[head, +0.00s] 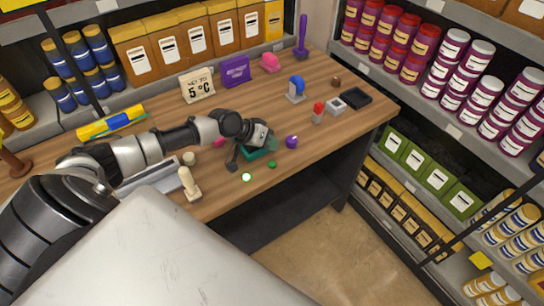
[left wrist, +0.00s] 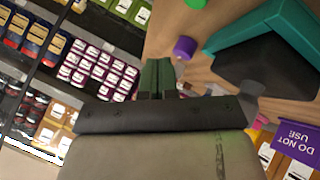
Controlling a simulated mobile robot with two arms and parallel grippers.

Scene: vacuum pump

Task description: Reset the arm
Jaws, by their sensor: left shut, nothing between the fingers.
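My left arm reaches in from the left over the wooden workbench (head: 330,72). My left gripper (head: 264,136) is over the middle of the bench, and its two fingers (left wrist: 157,76) are shut and empty in the left wrist view. A teal part (head: 258,155) shows under the hand, partly hidden; in the left wrist view the teal part (left wrist: 262,28) has a dark block beside it, apart from the fingers. A purple knob (head: 291,141) stands to the right of the hand; it also shows beyond the fingertips (left wrist: 184,47). My right gripper does not show.
A green button (head: 272,165) and a lit green spot (head: 246,177) are near the front edge. A beige stamp-like piece (head: 189,184) stands to the left. A blue-topped piece (head: 296,88), a red-topped piece (head: 318,112) and a black tray (head: 356,98) lie at right. Stocked shelves line the back and right.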

